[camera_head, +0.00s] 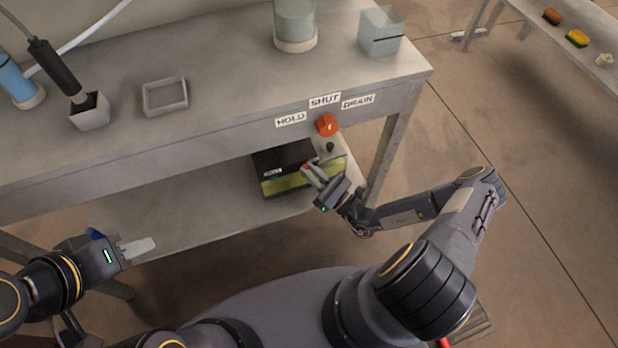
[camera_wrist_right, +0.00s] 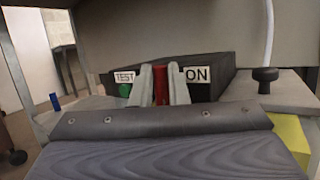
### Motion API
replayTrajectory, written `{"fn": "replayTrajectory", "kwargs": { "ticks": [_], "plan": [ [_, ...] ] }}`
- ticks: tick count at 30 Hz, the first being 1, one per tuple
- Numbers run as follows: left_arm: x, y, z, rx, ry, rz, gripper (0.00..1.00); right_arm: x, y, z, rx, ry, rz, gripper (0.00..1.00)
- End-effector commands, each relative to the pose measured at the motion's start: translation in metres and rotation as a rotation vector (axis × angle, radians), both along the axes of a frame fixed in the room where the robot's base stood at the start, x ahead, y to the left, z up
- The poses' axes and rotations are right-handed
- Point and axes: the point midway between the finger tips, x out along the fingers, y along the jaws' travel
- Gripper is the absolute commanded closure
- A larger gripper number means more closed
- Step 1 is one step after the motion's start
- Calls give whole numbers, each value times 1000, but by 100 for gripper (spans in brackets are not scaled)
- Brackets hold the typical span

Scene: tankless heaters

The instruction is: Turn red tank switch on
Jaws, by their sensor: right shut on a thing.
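The black tank unit (camera_head: 283,159) with a yellow-green front sits on the lower shelf under the bench. The red switch (camera_wrist_right: 160,84) is between the fingers of my right gripper (camera_wrist_right: 161,84), beside an ON label (camera_wrist_right: 196,74). My right gripper (camera_head: 313,173) is shut on the red switch at the unit's front; the fingers hide part of it. A TEST label (camera_wrist_right: 124,77) and a green button (camera_wrist_right: 125,90) are to the left. My left gripper (camera_head: 137,248) is apart from the unit, low at the left; its finger gap cannot be seen.
A red-orange knob (camera_head: 327,125) with HOLD, SHUT and DRAIN labels is on the bench's front edge above my right gripper. A black knob (camera_wrist_right: 265,79) stands right of the ON label. A bench leg (camera_head: 384,160) is right of the unit. Open floor (camera_head: 540,190) lies to the right.

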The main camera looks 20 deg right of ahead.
Motion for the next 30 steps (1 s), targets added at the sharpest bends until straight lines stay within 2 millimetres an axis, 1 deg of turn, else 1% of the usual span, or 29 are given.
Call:
{"fn": "replayTrajectory", "kwargs": {
  "ticks": [1, 3, 12, 21, 30],
  "plan": [
    [0, 0, -10, 0, 0, 0, 64, -1, -1, -7, 42, 2, -2, 100],
    [0, 0, -16, 0, 0, 0, 64, -1, -2, -7, 100, 4, -1, 100],
    [0, 0, -32, 0, 0, 0, 64, -1, -7, -9, 286, 11, 0, 100],
    [0, 0, -38, 0, 0, 0, 64, 0, -9, -9, 367, 15, -1, 100],
    [0, 0, -39, 0, 0, 0, 64, 0, -9, -8, 378, 16, -1, 100]
  ]
}}
